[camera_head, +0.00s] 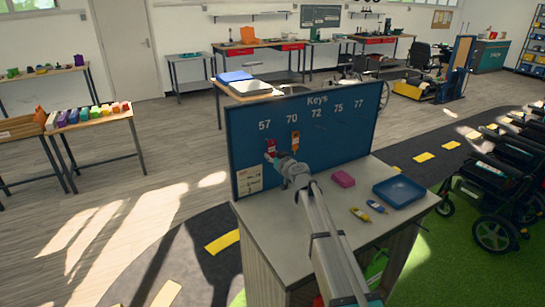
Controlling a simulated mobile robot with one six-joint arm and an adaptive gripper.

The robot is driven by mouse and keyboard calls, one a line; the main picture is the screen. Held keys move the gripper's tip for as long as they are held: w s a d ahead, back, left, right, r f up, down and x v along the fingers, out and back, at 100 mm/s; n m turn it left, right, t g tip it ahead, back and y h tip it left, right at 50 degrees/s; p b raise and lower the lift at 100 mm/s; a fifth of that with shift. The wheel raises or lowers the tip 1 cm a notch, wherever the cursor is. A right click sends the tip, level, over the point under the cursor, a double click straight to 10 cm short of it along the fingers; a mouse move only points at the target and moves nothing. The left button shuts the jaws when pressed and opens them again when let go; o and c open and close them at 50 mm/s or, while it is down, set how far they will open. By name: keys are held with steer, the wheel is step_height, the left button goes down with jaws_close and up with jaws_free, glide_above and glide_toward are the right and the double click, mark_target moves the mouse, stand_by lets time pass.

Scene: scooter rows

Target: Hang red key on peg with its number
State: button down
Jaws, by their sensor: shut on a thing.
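The blue key board (345,130) stands upright on the cabinet, headed "Keys", with the numbers 57, 70, 72, 75 and 77 along it. My gripper (273,156) is in front of the board's left half, seen from behind and small. It is shut on the red key (270,144), which shows at its tip below and between 57 and 70. The number on the red key is too small to read. An orange key (295,141) hangs under 70, just right of the red key. Whether the red key touches a peg cannot be told.
On the cabinet top (290,225) lie a yellow key (360,215), a blue key (376,206), a pink block (343,179) and a blue tray (418,190). Dark scooters (500,190) stand at the right. A white notice (249,181) is on the board's lower left.

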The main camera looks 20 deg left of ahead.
steer(key=shift+c, duration=1.5)
jaws_free()
steer(key=shift+r, duration=0.1)
steer(key=shift+s+d+r+p, duration=0.25)
steer(key=shift+d+r+p, duration=0.1)
steer(key=shift+p, duration=0.15)
steer(key=s+d+f+g+h+p, duration=0.2)
steer(key=s+d, duration=0.3)
steer(key=d, duration=0.4)
steer(key=s+d+f+n+g+h+p, duration=0.1)
steer(key=s+d+f+g+h+p, duration=0.2)
steer(key=d, duration=0.6)
steer(key=s+d+f+g+h+p, duration=0.2)
steer(key=s+d+h, duration=0.4)
steer(key=d, duration=0.3)
steer(key=shift+s+d+f+n+g+p, duration=0.2)
steer(key=shift+s+f+n+g+p, duration=0.25)
steer(key=shift+g, duration=0.55)
